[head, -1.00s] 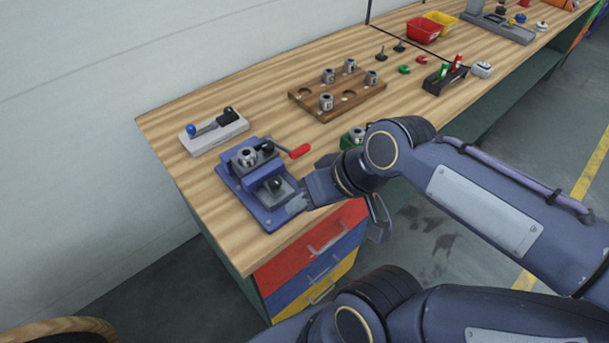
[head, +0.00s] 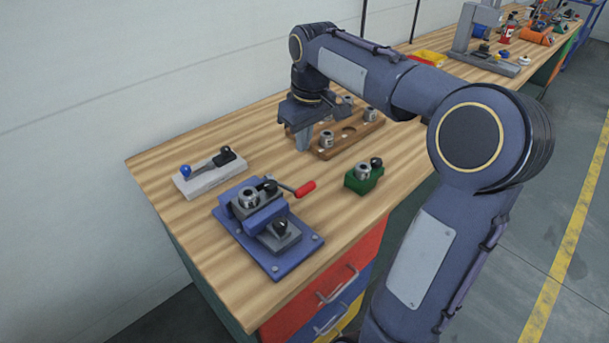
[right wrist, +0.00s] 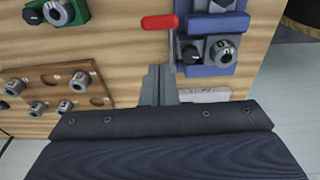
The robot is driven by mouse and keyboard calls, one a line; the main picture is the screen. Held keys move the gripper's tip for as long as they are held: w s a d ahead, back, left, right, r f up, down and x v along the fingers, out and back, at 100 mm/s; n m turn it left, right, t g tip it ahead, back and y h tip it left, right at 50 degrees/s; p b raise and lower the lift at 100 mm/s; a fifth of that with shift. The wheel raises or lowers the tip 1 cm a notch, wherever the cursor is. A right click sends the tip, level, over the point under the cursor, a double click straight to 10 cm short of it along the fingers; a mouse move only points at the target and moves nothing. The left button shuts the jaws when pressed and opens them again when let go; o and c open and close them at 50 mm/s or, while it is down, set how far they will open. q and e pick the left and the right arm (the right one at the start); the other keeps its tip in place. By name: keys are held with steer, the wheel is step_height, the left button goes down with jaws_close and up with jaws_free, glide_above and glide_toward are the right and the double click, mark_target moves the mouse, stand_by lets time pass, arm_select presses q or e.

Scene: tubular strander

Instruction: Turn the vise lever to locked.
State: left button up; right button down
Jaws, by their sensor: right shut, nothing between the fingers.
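The blue vise (head: 283,262) stands on the near left part of the wooden bench. It also shows in the right wrist view (right wrist: 208,71). A grey ring-shaped part (head: 248,197) sits at its jaws. The vise lever has a red handle (head: 305,189) that points to the right, away from the vise. The red handle also shows in the right wrist view (right wrist: 159,22). My right gripper (head: 302,143) is shut and empty above the bench, behind the lever and apart from it in the head view. Its closed fingers (right wrist: 158,85) show in the right wrist view. My left gripper is out of view.
A green block (head: 363,182) with a metal part stands right of the lever. A wooden rack (head: 329,152) with metal parts lies behind, partly hidden by my right arm. A light fixture (head: 210,177) with a blue-knobbed handle stands left of the gripper. Bare bench lies between them.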

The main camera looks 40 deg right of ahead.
glide_above(309, 189)
steer(key=w, duration=0.3)
step_height(309, 189, down, 6)
steer(key=shift+s+f, duration=0.3)
steer(key=shift+f, duration=0.35)
steer(key=shift+s+f, duration=0.3)
steer(key=shift+f, duration=0.3)
steer(key=shift+s+f, duration=0.3)
steer(key=shift+f, duration=0.35)
steer(key=f+b, duration=0.1)
steer(key=b, duration=0.1)
steer(key=s+f+t+b, duration=0.1)
steer(key=b, duration=0.1)
steer(key=f+t+b, duration=0.1)
steer(key=b, duration=0.2)
steer(key=shift+s+f, duration=0.15)
steer(key=shift+s, duration=0.1)
steer(key=shift+s+f+t+b, duration=0.15)
steer(key=shift+f+t+b, duration=0.15)
steer(key=shift+b, duration=0.2)
steer(key=shift+s+f, duration=0.15)
steer(key=shift+f, duration=0.1)
steer(key=shift+r, duration=0.1)
